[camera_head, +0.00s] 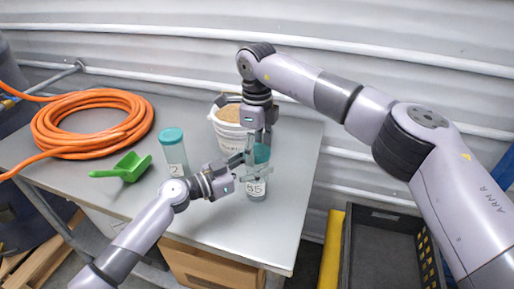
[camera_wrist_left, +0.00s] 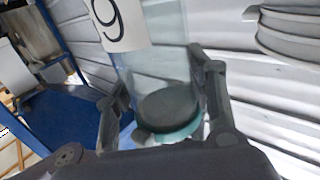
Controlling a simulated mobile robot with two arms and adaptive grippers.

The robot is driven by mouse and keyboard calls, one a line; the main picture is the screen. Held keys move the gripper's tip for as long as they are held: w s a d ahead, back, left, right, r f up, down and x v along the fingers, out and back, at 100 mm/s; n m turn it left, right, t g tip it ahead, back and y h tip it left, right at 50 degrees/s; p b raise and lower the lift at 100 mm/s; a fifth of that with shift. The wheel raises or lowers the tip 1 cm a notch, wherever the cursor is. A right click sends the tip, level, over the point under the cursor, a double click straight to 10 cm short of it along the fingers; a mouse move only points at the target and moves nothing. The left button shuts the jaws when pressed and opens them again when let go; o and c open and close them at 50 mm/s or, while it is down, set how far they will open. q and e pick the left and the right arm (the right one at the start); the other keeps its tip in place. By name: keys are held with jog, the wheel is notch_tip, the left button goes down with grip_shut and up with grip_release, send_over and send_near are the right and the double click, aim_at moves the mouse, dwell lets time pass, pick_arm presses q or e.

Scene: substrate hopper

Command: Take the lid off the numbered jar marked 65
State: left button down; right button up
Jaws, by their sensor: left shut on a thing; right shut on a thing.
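The jar marked 65 (camera_head: 256,188) stands upright near the right side of the table, clear with a white number label. Its teal lid (camera_head: 261,154) sits at its top. My left gripper (camera_head: 246,170) reaches in from the left and is shut on the jar. My right gripper (camera_head: 260,145) comes down from above and is shut on the lid, partly hiding it. In the left wrist view the jar (camera_wrist_left: 155,65) is between the fingers, its label digit inverted, with a dark disc and teal rim at the lower end. Whether the lid is loose cannot be told.
Another teal-lidded jar (camera_head: 175,160) stands left of my left gripper. A white bucket (camera_head: 230,137) of brown grains stands behind. A green scoop (camera_head: 126,168) and an orange hose coil (camera_head: 92,123) lie at left. The table (camera_head: 225,228) is clear at the front.

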jog(key=n, duration=0.3)
jog(key=shift+d+n, duration=0.1)
jog(key=shift+n, duration=0.3)
jog(key=n, duration=0.5)
jog(key=shift+r, duration=0.1)
jog(key=n, duration=0.5)
jog(key=shift+n, duration=0.4)
jog(key=n, duration=0.4)
jog(key=shift+n, duration=0.3)
jog(key=shift+r, duration=0.2)
jog(key=shift+r, duration=0.9)
jog(key=shift+r, duration=0.1)
